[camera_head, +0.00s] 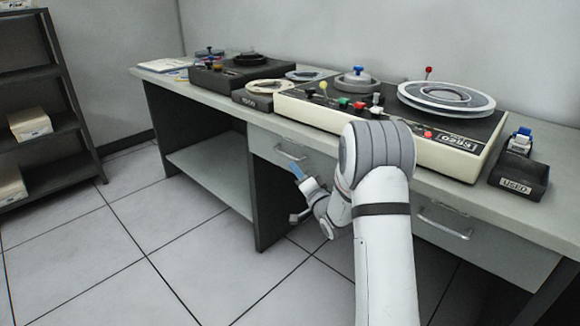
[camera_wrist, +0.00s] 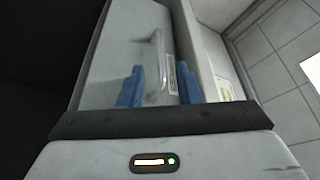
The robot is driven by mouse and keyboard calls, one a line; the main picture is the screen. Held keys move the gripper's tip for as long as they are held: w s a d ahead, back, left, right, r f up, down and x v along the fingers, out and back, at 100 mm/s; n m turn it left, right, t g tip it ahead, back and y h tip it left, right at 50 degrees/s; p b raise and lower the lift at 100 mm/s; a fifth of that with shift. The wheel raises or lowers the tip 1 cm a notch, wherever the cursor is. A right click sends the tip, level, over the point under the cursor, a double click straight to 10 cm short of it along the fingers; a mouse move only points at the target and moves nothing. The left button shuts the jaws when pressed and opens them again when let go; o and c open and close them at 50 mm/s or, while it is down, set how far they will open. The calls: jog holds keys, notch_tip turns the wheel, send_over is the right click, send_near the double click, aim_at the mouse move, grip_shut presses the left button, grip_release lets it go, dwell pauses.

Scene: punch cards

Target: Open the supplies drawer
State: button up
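The desk front has a left drawer (camera_head: 262,143) with a metal bar handle (camera_head: 291,153). It appears shut in the head view. A right drawer (camera_head: 490,247) with a similar handle (camera_head: 443,228) is partly behind my arm. My gripper (camera_head: 298,172) is just in front of and below the left drawer's handle. In the wrist view, the blue fingers (camera_wrist: 160,68) are open and apart, with a bar handle (camera_wrist: 158,62) showing between them. I cannot tell whether they touch it. A small label (camera_wrist: 172,75) on the drawer front is unreadable.
A desktop (camera_head: 222,101) carries tape machines (camera_head: 400,130) and a black tray marked USED (camera_head: 516,180). A dark desk panel (camera_head: 268,204) stands left of my gripper. A shelf unit (camera_head: 50,150) is at far left. The tiled floor before the desk is clear.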

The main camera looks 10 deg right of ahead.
aim_at(287, 158)
jog(key=b+x, duration=0.1)
jog(key=x, duration=0.6)
jog(key=shift+w+r+b, duration=0.1)
jog(key=shift+w+b, duration=0.2)
jog(key=shift+c, duration=0.4)
grip_shut()
